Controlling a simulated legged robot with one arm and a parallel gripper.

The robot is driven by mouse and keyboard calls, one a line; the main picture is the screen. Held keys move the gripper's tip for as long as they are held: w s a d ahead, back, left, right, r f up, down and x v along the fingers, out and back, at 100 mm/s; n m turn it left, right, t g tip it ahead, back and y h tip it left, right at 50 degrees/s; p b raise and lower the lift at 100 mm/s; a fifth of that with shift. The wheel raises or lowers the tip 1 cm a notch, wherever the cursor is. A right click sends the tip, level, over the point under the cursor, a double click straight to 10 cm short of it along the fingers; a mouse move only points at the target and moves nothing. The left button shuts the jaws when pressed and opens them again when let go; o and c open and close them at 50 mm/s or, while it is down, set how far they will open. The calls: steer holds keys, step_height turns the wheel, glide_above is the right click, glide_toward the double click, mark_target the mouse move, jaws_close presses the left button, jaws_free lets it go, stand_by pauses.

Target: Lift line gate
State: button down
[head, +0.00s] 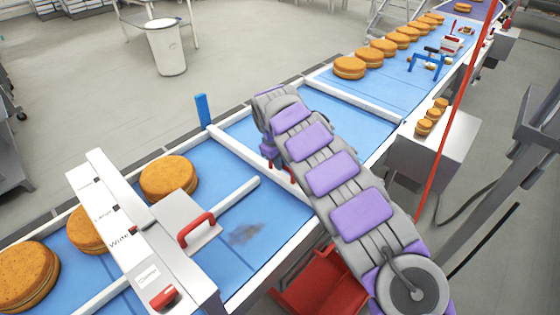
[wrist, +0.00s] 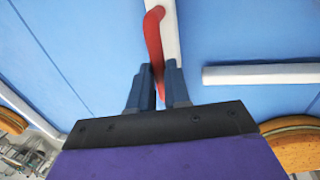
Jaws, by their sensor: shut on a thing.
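The line gate appears to be the white bar (head: 235,150) lying low across the blue belt, with a blue post (head: 203,111) at its far end. Its white bar also shows in the wrist view (wrist: 170,30). A red handle (wrist: 154,38) stands on the bar. My gripper (wrist: 157,72) is shut on the red handle, its dark fingers on either side of the lower part. In the head view my purple and grey arm reaches over the belt and largely hides the gripper; a little red shows beside it.
Filled rounds (head: 168,177) sit on the belt at left, by a white labelled crossbar (head: 130,225) and a plate with a red handle (head: 196,230). More rounds (head: 349,68) line the far belt. A red bin (head: 318,285) and red cable (head: 452,125) are at right.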

stand_by(0.3)
step_height(320, 180, up, 11)
steer(key=p, duration=0.6)
steer(key=c, duration=1.1)
jaws_free()
step_height(320, 180, up, 17)
steer(key=s+a+p, duration=0.2)
steer(key=p, duration=0.2)
steer(key=shift+s, duration=0.25)
